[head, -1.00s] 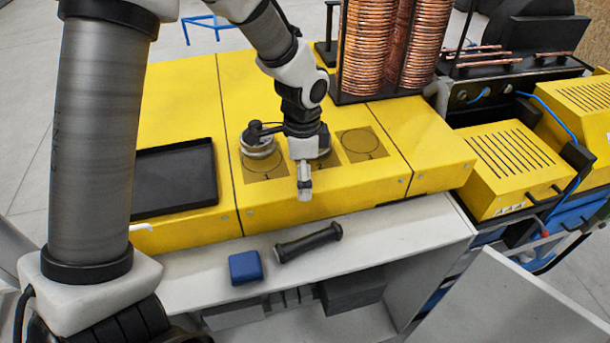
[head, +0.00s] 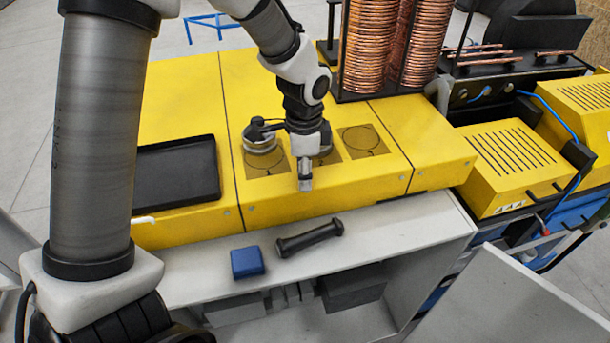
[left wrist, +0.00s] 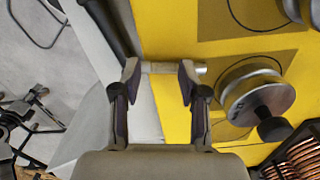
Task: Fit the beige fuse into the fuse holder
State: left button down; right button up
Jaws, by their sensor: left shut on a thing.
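My left gripper (head: 305,184) hangs over the front part of the yellow bench top in the head view. In the left wrist view, my left gripper (left wrist: 158,82) is shut on the beige fuse (left wrist: 160,67), a short, pale cylinder lying crosswise between the fingertips. A grey metal end of the fuse sticks out past the right finger. In the head view the fuse is too small to make out apart from the gripper. I cannot make out the fuse holder in either view. My right gripper is not in view.
The yellow bench (head: 190,100) has a black tray (head: 177,172) at left and round metal parts (head: 260,146) behind the gripper. Copper coils (head: 370,45) stand at the back. A blue block (head: 246,262) and a black handle-shaped piece (head: 310,238) lie on the pale ledge in front.

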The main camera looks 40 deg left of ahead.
pick_arm(q)
jog(key=shift+w+a+r, duration=0.1)
jog(key=shift+r, duration=0.2)
jog(key=shift+s+r+b, duration=0.3)
jog(key=shift+r+b, duration=0.5)
jog(key=shift+b, duration=0.1)
jog(key=s+d+r+p, duration=0.2)
jog(key=s+d, duration=0.6)
jog(key=s, duration=0.5)
jog(key=shift+d, duration=0.25)
jog(key=shift+c, duration=1.9)
grip_release()
jog(key=shift+f, duration=0.1)
